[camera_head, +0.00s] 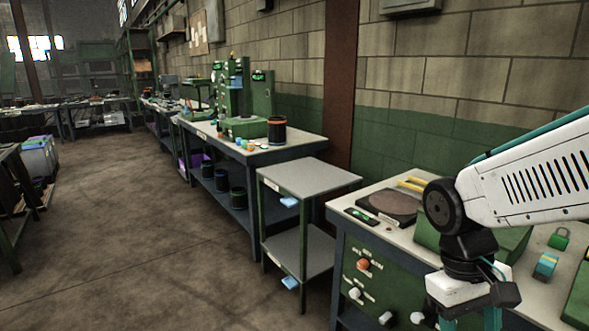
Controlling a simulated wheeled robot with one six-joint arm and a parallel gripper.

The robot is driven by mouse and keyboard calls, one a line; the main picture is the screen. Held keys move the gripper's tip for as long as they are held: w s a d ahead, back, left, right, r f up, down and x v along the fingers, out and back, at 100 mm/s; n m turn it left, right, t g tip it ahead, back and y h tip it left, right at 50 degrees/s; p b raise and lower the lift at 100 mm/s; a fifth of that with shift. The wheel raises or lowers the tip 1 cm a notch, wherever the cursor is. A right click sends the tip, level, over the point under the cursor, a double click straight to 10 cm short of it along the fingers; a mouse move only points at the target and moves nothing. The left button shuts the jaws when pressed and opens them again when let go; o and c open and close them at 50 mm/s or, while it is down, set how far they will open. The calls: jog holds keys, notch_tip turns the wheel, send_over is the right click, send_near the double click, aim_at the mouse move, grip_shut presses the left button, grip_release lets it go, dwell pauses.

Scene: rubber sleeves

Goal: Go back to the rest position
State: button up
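My gripper (468,316) is at the lower right in the head view, hanging down from my white arm in front of the green workbench (345,215). Two teal finger parts show below its white and black body. The fingertips are cut off by the bottom edge, so I cannot tell whether it is open or shut, or whether it holds anything.
The floor (130,240) at left is clear.

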jog(key=s+r+m+t+y, duration=0.2)
jog(key=s+r+t, duration=0.2)
jog(key=s+r, duration=0.2)
jog(key=shift+s+r+t, duration=0.15)
jog(key=shift+r+t, duration=0.15)
jog(key=shift+r, duration=0.2)
